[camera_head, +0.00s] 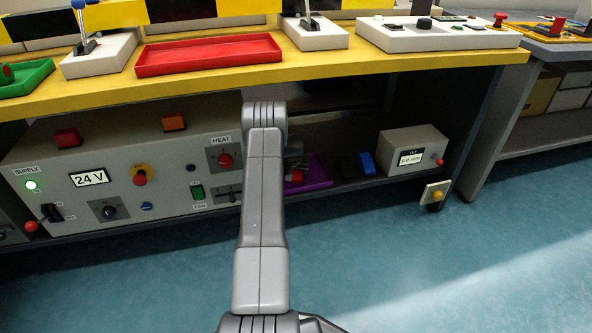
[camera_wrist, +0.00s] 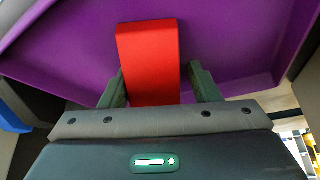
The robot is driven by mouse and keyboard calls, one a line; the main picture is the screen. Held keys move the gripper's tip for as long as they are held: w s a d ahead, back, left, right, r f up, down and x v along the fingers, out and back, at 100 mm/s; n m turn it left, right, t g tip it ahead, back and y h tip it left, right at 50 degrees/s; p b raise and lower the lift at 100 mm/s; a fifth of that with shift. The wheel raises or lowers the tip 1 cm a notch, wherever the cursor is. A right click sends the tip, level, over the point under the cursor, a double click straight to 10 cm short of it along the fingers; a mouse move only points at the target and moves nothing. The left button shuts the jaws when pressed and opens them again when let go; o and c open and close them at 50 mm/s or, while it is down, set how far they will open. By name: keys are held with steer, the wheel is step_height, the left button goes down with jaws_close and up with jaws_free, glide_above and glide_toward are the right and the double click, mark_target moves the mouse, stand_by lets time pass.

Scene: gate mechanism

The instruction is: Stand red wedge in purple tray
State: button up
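The red wedge (camera_wrist: 150,55) is in the purple tray (camera_wrist: 235,40) in the wrist view, against the tray's purple surface. My gripper (camera_wrist: 157,78) has one finger on each side of the wedge. The left finger is at or very near the wedge's left edge, and a narrow purple gap shows between the wedge and the right finger. In the head view the purple tray (camera_head: 320,174) is on the low shelf, partly behind my arm, and a bit of the red wedge (camera_head: 297,176) shows beside my gripper. The wedge's lower end is hidden by the gripper body.
A blue block (camera_head: 367,163) and a dark block (camera_head: 346,167) are right of the tray. A grey meter box (camera_head: 412,147) is further right, and the 24 V control panel (camera_head: 120,180) is left. The yellow bench top (camera_head: 330,66) overhangs the shelf. The floor in front is clear.

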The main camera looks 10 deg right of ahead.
steer(key=shift+s+d+f, duration=0.3)
steer(key=shift+f, duration=0.1)
steer(key=shift+r, duration=0.1)
steer(key=shift+d+r, duration=0.1)
steer(key=shift+r, duration=0.2)
steer(key=p+v, duration=0.4)
steer(key=v, duration=0.8)
steer(key=shift+w, duration=0.2)
steer(key=shift+r, duration=0.15)
